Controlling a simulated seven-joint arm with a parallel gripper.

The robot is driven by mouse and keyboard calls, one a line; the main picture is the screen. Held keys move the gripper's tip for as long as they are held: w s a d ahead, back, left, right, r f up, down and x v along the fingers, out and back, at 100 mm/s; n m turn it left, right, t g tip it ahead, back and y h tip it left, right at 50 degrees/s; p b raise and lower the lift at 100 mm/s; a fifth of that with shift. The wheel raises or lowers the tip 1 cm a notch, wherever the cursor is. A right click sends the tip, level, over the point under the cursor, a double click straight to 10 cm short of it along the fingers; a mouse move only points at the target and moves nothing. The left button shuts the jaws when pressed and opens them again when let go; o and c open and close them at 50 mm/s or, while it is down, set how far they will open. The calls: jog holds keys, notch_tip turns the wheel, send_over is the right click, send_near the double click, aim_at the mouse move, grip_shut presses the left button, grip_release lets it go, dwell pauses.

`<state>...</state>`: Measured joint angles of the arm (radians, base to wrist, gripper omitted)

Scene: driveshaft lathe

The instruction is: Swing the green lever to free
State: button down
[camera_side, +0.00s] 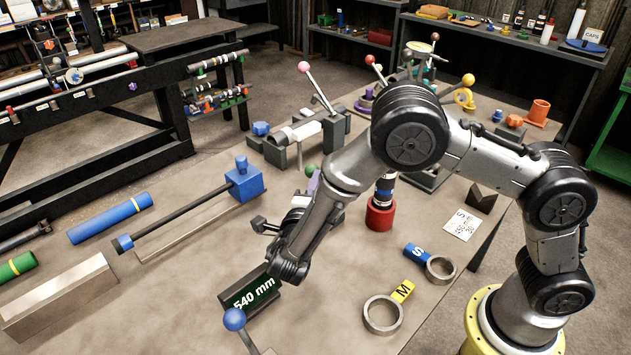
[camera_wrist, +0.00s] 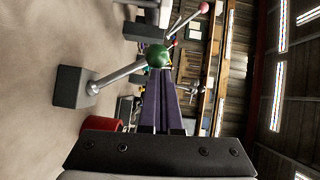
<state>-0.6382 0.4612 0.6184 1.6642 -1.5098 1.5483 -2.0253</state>
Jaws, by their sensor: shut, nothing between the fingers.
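The green lever is a green ball (camera_wrist: 158,55) on a bare metal rod that slants up from a dark grey block (camera_wrist: 72,86) in the wrist view. In the side view only its green ball (camera_side: 310,170) shows clearly; my arm hides the rod and block. My gripper (camera_wrist: 163,75) has purple fingers, pressed together and empty. Their tips are right at the green ball, which lies in line with them. I cannot tell whether they touch it. In the side view a bit of the purple fingers (camera_side: 315,184) shows just below the ball.
A red cup (camera_side: 380,215) stands right of my gripper. A pink-ball lever (camera_side: 304,67) rises from a dark fixture behind. A 540 mm sign (camera_side: 254,293) and a blue-ball lever (camera_side: 235,319) are in front. Ring tags M (camera_side: 383,315) and S (camera_side: 440,269) lie on the bench.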

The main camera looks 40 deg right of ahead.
jog(key=s+d+r+v, duration=0.1)
jog(key=s+v, duration=0.1)
jog(key=v, duration=1)
jog(key=s+d+r+m+g+y, duration=0.25)
jog(key=s+d+m+g, duration=0.2)
jog(key=d+m, duration=0.35)
jog(key=s+d+r+m+g+y, duration=0.2)
jog(key=s+d+r+m+g, duration=0.25)
jog(key=m, duration=0.55)
jog(key=s+d+r+m+t+y, duration=0.1)
jog(key=s+m+t+y, duration=0.3)
jog(key=m, duration=2.1)
jog(key=s+r+y, duration=0.1)
jog(key=s+y, duration=0.5)
jog(key=shift+d+r+m+t, duration=0.25)
jog(key=shift+d+m+t, duration=0.05)
jog(key=shift+d+t, duration=0.1)
